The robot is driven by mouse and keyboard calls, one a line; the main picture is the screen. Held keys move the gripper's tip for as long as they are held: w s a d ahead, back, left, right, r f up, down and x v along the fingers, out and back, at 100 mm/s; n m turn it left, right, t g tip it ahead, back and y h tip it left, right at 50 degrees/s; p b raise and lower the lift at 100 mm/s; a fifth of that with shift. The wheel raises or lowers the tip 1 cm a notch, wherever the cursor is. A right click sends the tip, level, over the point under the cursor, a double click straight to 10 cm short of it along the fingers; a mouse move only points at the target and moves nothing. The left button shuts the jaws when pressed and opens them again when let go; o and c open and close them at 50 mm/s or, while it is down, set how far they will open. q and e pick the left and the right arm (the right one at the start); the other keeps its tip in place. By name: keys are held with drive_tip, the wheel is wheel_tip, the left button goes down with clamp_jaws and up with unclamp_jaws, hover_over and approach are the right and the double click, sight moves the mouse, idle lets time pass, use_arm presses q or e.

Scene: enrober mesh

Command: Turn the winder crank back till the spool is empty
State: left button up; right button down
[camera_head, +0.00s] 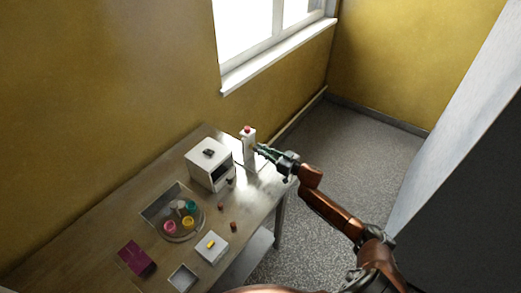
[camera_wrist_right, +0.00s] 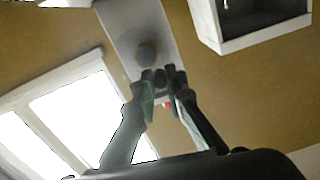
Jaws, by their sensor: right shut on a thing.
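The winder is a white upright box (camera_head: 249,150) with a red top, standing at the far right end of the table. In the right wrist view its pale grey face (camera_wrist_right: 124,22) shows with a round grey hub (camera_wrist_right: 147,54). My right gripper (camera_head: 259,149) reaches it from the right. Its green fingers (camera_wrist_right: 161,84) are closed on a small dark crank handle (camera_wrist_right: 160,76) beside the hub. The spool and any thread on it cannot be made out. My left gripper is out of view.
A white open-fronted box (camera_head: 208,163) stands left of the winder. A round tray (camera_head: 186,237) with several coloured pots, a white block (camera_head: 212,247) with a yellow piece, small brown pieces and a magenta item (camera_head: 136,258) lie nearer on the table (camera_head: 92,235).

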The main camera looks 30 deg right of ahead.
sight(253, 154)
drive_tip(key=n+b, duration=0.1)
drive_tip(key=n, duration=0.3)
drive_tip(key=a+f+n+b, duration=0.1)
drive_tip(key=n, duration=0.3)
drive_tip(key=f+n+b, duration=0.1)
drive_tip(key=n, duration=0.2)
drive_tip(key=shift+s+a+f+n+b, duration=0.25)
drive_tip(key=shift+s+a+n+b, duration=0.05)
drive_tip(key=shift+s+n, duration=0.1)
drive_tip(key=n+b, duration=0.1)
drive_tip(key=n, duration=0.1)
drive_tip(key=f+n+b, duration=0.1)
drive_tip(key=n+b, duration=0.1)
drive_tip(key=n, duration=0.1)
drive_tip(key=shift+f+n+b, duration=0.25)
drive_tip(key=shift+n+b, duration=0.05)
drive_tip(key=n+b, duration=0.2)
drive_tip(key=n, duration=0.1)
drive_tip(key=shift+w+d+f+b, duration=0.1)
drive_tip(key=shift+d+f+b, duration=0.1)
drive_tip(key=shift+f+b, duration=0.15)
drive_tip(key=shift+w+d+f+n+b, duration=0.1)
drive_tip(key=shift+n+b, duration=0.35)
drive_tip(key=shift+n, duration=0.25)
drive_tip(key=shift+d+f+n+b, duration=0.1)
drive_tip(key=shift+n+b, duration=0.35)
drive_tip(key=shift+n, duration=0.25)
drive_tip(key=shift+r, duration=0.1)
